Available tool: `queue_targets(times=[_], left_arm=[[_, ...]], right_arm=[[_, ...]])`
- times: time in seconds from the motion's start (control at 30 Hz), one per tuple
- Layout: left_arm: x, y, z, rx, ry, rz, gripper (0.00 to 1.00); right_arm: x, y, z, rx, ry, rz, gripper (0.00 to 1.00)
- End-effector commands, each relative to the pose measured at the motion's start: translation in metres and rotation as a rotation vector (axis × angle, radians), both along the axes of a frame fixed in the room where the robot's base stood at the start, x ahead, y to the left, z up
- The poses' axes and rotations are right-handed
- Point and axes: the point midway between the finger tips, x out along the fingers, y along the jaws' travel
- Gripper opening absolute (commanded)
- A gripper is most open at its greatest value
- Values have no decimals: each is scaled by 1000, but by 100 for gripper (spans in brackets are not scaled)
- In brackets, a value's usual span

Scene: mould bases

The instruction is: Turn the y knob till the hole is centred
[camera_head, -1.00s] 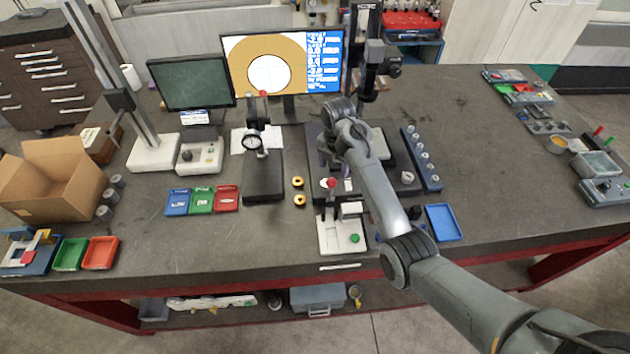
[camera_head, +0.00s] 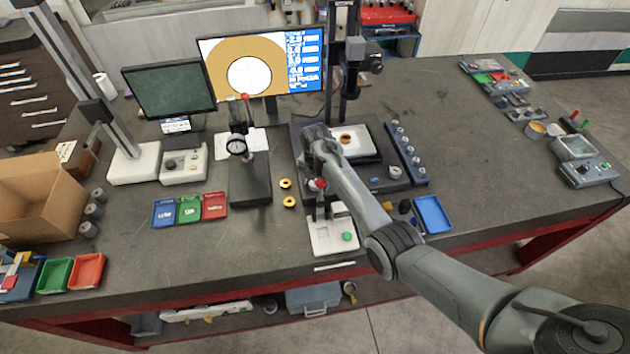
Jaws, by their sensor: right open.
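The monitor (camera_head: 305,62) at the back shows an orange ring with a round white hole (camera_head: 249,76) and thin cross lines over it. I cannot tell exactly how far the hole sits off the middle. The microscope (camera_head: 345,75) stands over a pale stage (camera_head: 366,150) that carries a small brass ring (camera_head: 346,139). A silver knob (camera_head: 395,172) shows at the stage's right. A red cap (camera_head: 318,184) shows at its front left. I cannot tell which is the y knob. My right gripper (camera_head: 308,170) is open at the stage's left side, partly hidden by my forearm; contact cannot be seen.
A dial gauge stand (camera_head: 238,147) and two brass rings (camera_head: 287,192) are left of the stage. A blue rack (camera_head: 408,155) holds several parts at its right. A white-based device (camera_head: 332,236) and a blue tray (camera_head: 433,214) are in front.

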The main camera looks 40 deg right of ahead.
Motion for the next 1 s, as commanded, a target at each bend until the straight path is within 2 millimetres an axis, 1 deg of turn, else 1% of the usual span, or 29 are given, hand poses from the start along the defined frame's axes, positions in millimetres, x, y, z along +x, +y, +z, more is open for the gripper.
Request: queue_targets(times=[0.1,0.33,0.37,0.7,1.0], left_arm=[[0,1,0,4,-2,-2,43],[0,3,0,11,-2,-7,43],[0,3,0,12,-2,-8,43],[0,3,0,12,-2,-8,43],[1,0,5,1,-1,-1,43]], right_arm=[[0,0,-3,0,1,0,67],[0,0,-3,0,0,0,67],[0,0,-3,0,0,0,64],[0,0,-3,0,0,0,12],[0,0,-2,0,0,-32,11]])
